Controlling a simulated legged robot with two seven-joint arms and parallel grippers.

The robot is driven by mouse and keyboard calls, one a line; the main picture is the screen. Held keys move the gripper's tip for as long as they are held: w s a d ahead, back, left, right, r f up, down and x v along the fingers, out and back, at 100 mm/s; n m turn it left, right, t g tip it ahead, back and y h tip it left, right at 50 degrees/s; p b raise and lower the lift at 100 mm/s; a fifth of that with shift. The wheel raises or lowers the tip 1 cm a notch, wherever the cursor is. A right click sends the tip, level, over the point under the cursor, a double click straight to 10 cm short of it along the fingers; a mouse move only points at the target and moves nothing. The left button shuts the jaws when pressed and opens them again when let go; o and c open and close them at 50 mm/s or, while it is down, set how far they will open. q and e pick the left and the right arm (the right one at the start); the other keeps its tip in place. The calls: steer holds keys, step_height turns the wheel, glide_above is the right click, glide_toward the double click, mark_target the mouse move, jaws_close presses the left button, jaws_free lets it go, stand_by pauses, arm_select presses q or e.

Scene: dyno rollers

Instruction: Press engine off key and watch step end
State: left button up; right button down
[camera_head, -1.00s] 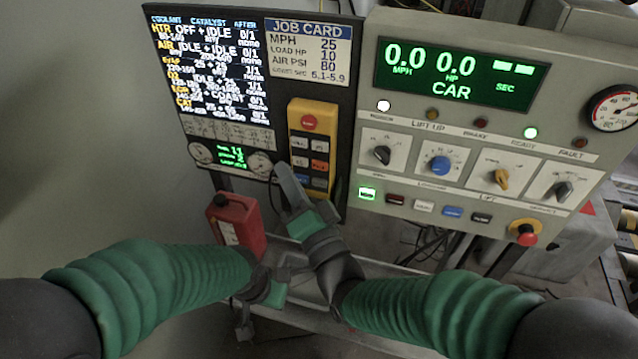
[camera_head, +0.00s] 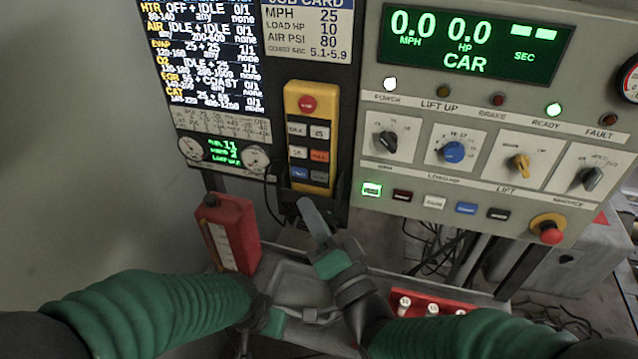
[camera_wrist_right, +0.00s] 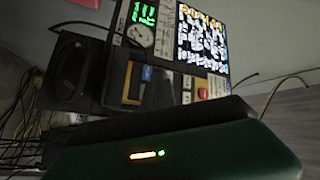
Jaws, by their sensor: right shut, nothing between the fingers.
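The yellow keypad (camera_head: 310,130) hangs on the dark board between the screen and the grey console. It has a red round button (camera_head: 307,104) on top and rows of grey, red and blue keys; their labels are too small to read surely. My right gripper (camera_head: 308,205) is shut and empty, its tip just below the keypad in the picture. My left gripper (camera_head: 312,314) is low in the middle; its jaw state is unclear. The list screen (camera_head: 205,60) shows step rows such as HTR, AIR, EVAP and CAT. The console display (camera_head: 470,45) reads 0.0 MPH, 0.0 HP, CAR.
The grey console (camera_head: 480,175) has knobs, lamps and a red stop button (camera_head: 551,233). A job card (camera_head: 308,35) is above the keypad. A red container (camera_head: 231,232) stands left on the grey tray (camera_head: 295,275). A red holder (camera_head: 432,302) sits at lower right.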

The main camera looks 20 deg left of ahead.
steer(key=shift+w, duration=2.85)
steer(key=shift+w, duration=0.3)
steer(key=shift+s, duration=0.7)
steer(key=shift+s+b, duration=0.1)
steer(key=shift+b, duration=0.2)
steer(key=s, duration=0.4)
steer(key=shift+s, duration=0.4)
